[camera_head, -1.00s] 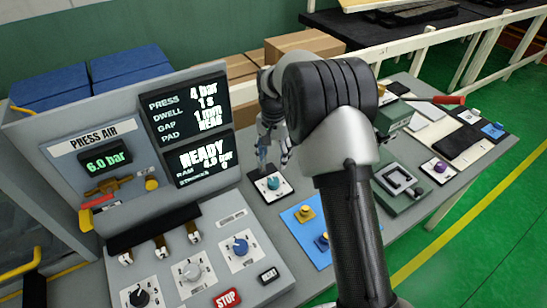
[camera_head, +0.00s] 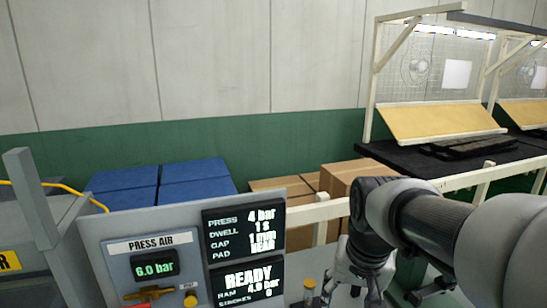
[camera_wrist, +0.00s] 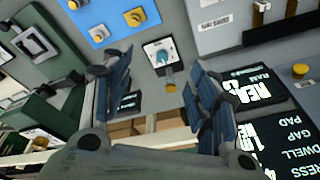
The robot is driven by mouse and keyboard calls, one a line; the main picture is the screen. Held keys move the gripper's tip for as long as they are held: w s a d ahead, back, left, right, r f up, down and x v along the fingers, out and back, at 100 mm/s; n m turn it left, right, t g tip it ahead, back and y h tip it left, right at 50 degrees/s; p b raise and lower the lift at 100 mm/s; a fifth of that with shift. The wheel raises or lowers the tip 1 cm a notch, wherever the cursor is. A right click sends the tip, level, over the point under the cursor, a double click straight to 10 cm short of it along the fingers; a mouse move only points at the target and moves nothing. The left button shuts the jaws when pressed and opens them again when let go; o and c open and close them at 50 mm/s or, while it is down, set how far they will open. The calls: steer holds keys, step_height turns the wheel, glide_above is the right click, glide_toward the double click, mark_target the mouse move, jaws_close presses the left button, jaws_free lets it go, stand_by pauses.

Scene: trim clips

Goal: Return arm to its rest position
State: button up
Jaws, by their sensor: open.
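My gripper (camera_head: 352,282) is at the lower right of the head view, partly cut off by the bottom edge, with my arm reaching in from the right. In the wrist view my gripper (camera_wrist: 160,80) shows two blue-grey fingers spread wide apart with nothing held between them. Beyond the fingers, a teal knob (camera_wrist: 159,55) on a white-and-black plate sits on the grey bench top, apart from the fingers. A short post with a yellow top (camera_wrist: 171,87) shows between the fingers too.
The press panel (camera_head: 110,230) stands left of my gripper, with its lit display (camera_head: 243,230). Cardboard boxes (camera_head: 350,180) and blue bins (camera_head: 195,182) are behind. A blue plate (camera_wrist: 97,22) and a green fixture (camera_wrist: 30,50) show in the wrist view.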

steer(key=s+f+n+t, duration=0.1)
steer(key=s+n+t, duration=0.1)
steer(key=s, duration=1.5)
steer(key=shift+s+f+n+b, duration=0.15)
steer(key=shift+f+n+b, duration=0.25)
steer(key=shift+n, duration=0.3)
